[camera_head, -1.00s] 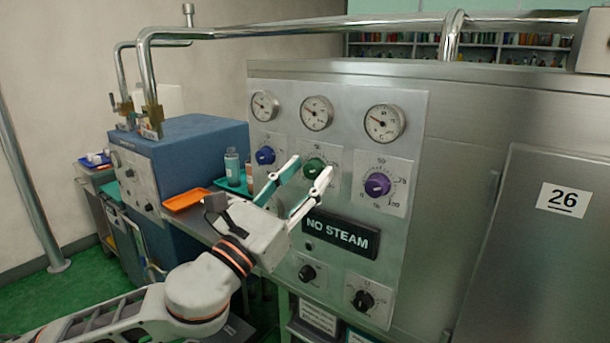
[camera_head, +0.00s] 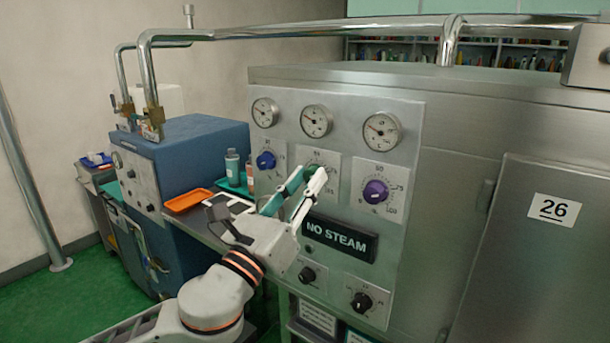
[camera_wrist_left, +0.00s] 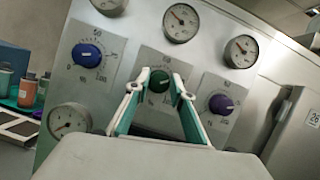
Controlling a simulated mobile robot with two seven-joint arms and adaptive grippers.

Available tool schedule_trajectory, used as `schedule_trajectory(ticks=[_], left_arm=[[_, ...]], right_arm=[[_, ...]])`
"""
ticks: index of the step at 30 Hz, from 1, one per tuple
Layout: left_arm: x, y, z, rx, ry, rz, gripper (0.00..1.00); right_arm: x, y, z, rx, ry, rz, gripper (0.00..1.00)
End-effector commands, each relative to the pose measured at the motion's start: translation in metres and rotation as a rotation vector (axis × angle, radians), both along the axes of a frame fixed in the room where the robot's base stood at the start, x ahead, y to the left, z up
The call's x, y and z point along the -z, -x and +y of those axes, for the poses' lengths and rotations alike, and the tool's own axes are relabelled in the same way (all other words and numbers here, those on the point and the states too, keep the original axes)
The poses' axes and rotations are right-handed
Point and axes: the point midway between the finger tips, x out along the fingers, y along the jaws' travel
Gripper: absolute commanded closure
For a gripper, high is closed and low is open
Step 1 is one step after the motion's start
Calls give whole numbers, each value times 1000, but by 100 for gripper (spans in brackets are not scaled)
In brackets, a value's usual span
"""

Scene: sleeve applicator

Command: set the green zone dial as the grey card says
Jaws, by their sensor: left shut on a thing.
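The green zone dial (camera_wrist_left: 159,82) is the middle knob on the steel panel. In the head view its top (camera_head: 313,168) shows between my left gripper's fingertips. My left gripper (camera_head: 309,172) is shut on the green dial, one finger on each side; it also shows in the left wrist view (camera_wrist_left: 160,84). The fingers hide part of the dial's scale, and its setting is too small to read. A grey card cannot be made out for certain. My right gripper is not in view.
A blue dial (camera_head: 266,160) and a purple dial (camera_head: 375,191) flank the green one. Gauges (camera_head: 316,121) sit above. A NO STEAM sign (camera_head: 340,238) and black knobs (camera_head: 361,301) are below. An orange tray (camera_head: 188,200) and bottles (camera_head: 232,167) stand to the left.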

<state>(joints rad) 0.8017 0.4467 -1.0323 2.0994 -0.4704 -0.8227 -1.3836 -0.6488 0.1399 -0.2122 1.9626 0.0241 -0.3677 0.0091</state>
Motion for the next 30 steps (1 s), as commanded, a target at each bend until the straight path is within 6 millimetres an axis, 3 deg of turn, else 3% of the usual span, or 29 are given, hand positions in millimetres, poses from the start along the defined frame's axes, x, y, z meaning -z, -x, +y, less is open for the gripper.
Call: schedule_trajectory(ticks=[1,15,22,30], left_arm=[[-4,1,-1,2,38,29,99],[-4,1,-2,-1,400,292,99],[-3,1,-1,-1,561,407,99],[-3,1,-1,0,697,504,99]], right_arm=[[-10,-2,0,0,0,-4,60],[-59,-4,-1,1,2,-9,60],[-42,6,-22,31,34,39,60],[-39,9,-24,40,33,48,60]])
